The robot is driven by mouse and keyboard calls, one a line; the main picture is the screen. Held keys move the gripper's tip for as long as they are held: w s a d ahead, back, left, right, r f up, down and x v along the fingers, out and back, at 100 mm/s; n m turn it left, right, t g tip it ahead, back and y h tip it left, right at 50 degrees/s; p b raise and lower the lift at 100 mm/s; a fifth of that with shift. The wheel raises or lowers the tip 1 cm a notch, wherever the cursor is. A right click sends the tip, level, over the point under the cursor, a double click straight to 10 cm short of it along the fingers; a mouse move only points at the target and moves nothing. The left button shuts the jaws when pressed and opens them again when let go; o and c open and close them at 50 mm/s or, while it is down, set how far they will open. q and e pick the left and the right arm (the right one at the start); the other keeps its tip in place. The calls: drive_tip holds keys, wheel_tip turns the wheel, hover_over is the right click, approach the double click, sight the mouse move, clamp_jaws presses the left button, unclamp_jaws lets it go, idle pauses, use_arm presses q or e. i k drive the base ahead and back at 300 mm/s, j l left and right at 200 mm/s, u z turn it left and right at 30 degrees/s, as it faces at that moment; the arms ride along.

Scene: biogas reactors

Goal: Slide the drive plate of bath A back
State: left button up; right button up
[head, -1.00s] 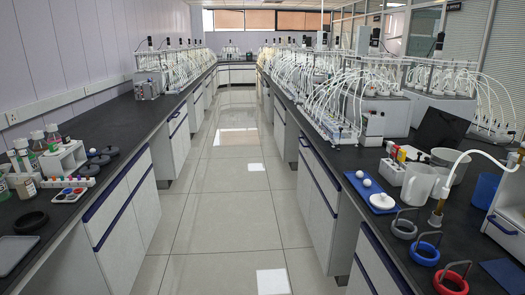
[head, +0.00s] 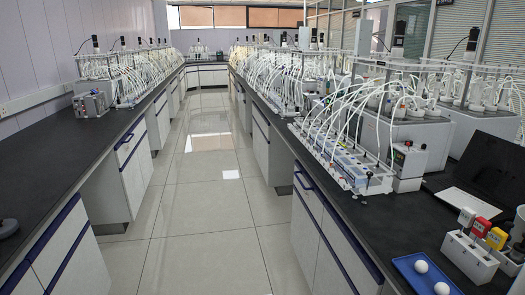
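Several reactor baths with white-capped bottles, thin tubes and overhead motors stand on the benches. The nearest bath (head: 410,132) on the right bench is a pale box, with another bath (head: 485,120) to its right. A motor (head: 473,38) stands on a rod above that one. A further bath (head: 92,100) stands on the left bench. I cannot tell which is bath A, and no drive plate can be made out clearly at this distance. Neither of my grippers is in view.
A long white tube manifold (head: 345,165) and a small control box (head: 408,160) stand before the right bath. A laptop (head: 485,170), a rack with coloured caps (head: 470,255) and a blue tray (head: 408,268) with two white balls lie nearer. The tiled aisle (head: 190,210) is clear.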

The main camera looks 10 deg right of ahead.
sight(396, 58)
drive_tip(key=i+j+z, duration=0.1)
drive_tip(key=i+z, duration=0.4)
drive_tip(key=i+j+z, duration=0.2)
drive_tip(key=z, duration=0.25)
drive_tip(key=i+j+z, duration=0.35)
drive_tip(key=z, duration=0.15)
drive_tip(key=i+j+z, duration=0.2)
drive_tip(key=j+z, duration=0.25)
